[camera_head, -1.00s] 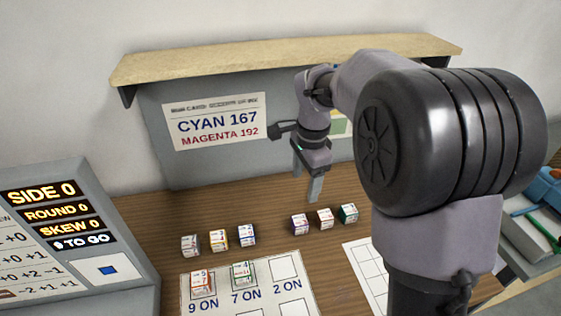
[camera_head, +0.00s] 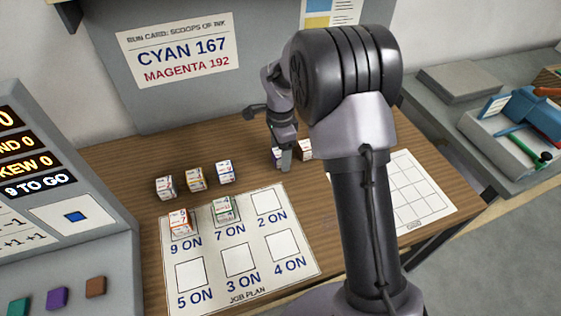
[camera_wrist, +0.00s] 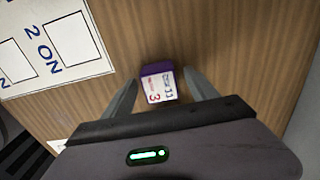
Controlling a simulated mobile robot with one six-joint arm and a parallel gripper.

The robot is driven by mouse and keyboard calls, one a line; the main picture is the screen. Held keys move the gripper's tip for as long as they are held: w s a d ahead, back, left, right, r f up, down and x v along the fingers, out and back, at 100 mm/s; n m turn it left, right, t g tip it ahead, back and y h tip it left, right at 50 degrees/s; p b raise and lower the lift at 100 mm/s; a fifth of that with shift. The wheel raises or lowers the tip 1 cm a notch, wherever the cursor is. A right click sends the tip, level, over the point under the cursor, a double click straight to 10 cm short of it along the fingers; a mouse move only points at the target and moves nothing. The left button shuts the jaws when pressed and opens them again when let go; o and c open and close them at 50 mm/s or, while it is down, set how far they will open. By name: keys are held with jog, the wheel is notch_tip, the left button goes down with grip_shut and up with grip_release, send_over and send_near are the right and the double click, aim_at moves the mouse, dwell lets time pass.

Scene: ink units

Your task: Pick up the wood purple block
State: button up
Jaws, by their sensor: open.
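The purple block (camera_wrist: 158,86) lies on the wooden table in the wrist view, with a purple side and a white, printed face. My gripper (camera_wrist: 161,80) is open, with one finger on each side of the block; I cannot tell whether they touch it. In the head view, my gripper (camera_head: 285,160) points down at the table and covers most of the purple block (camera_head: 276,154). A white block (camera_head: 305,149) shows just to its right, partly behind my arm.
Several white blocks (camera_head: 195,179) stand in a row to the left. The job plan sheet (camera_head: 239,297) carries two blocks on its upper squares. A gridded sheet (camera_head: 425,190) lies to the right. A console (camera_head: 75,245) stands at the left, a grey tray (camera_head: 490,140) at the far right.

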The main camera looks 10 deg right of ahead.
jog(key=shift+f, duration=0.5)
jog(key=shift+r, duration=0.2)
jog(key=shift+c, duration=0.7)
jog(key=c, duration=1.3)
jog(key=shift+r, duration=0.1)
